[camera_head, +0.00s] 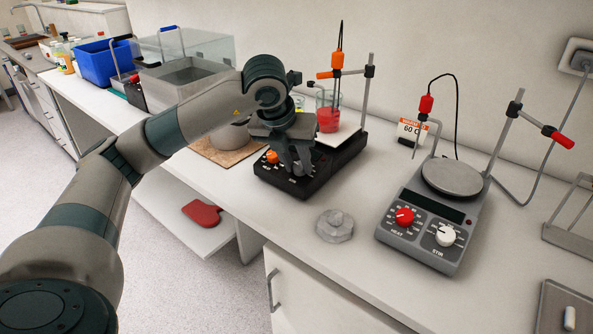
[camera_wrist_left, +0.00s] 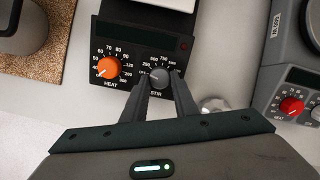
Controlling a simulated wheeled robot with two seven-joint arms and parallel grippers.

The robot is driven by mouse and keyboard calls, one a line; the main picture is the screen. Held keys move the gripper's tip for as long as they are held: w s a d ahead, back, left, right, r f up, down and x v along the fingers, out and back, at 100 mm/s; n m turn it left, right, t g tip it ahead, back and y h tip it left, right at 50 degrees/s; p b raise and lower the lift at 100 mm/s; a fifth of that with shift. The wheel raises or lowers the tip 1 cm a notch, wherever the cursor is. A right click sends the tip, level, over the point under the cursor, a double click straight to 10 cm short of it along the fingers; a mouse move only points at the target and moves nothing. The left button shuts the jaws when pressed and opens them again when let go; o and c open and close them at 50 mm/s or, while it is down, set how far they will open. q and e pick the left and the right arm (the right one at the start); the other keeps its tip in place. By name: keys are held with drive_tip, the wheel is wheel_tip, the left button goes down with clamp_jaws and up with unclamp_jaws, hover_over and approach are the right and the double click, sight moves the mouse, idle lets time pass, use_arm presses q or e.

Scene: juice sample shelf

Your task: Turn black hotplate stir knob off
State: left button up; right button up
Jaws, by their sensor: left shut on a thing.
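The black hotplate (camera_head: 335,160) stands on the bench with a red-liquid beaker (camera_head: 328,118) on its pale top. In the left wrist view its front panel (camera_wrist_left: 112,42) shows an orange heat knob (camera_wrist_left: 108,67) at the left and a grey stir knob (camera_wrist_left: 159,78) at the right. My left gripper (camera_head: 296,168) is over the panel, pointing down. In the left wrist view the left gripper's fingertips (camera_wrist_left: 160,80) are on both sides of the stir knob, shut on it. The fingers cover part of the knob's scale. My right gripper is not in view.
A grey hotplate (camera_head: 432,212) with red and white knobs stands to the right. A grey lobed object (camera_head: 334,226) lies between the two near the bench front. A clamp stand (camera_head: 367,90) rises behind the black hotplate. A blue bin (camera_head: 105,63) is far left.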

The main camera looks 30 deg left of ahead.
use_arm(q)
drive_tip(key=shift+w+n+b, duration=0.1)
drive_tip(key=shift+n+b, duration=0.45)
drive_tip(key=shift+n, duration=0.85)
drive_tip(key=shift+r, duration=0.1)
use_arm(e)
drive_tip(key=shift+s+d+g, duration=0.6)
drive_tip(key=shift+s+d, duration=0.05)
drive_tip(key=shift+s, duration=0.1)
use_arm(q)
drive_tip(key=o, duration=1.1)
drive_tip(key=shift+c, duration=0.2)
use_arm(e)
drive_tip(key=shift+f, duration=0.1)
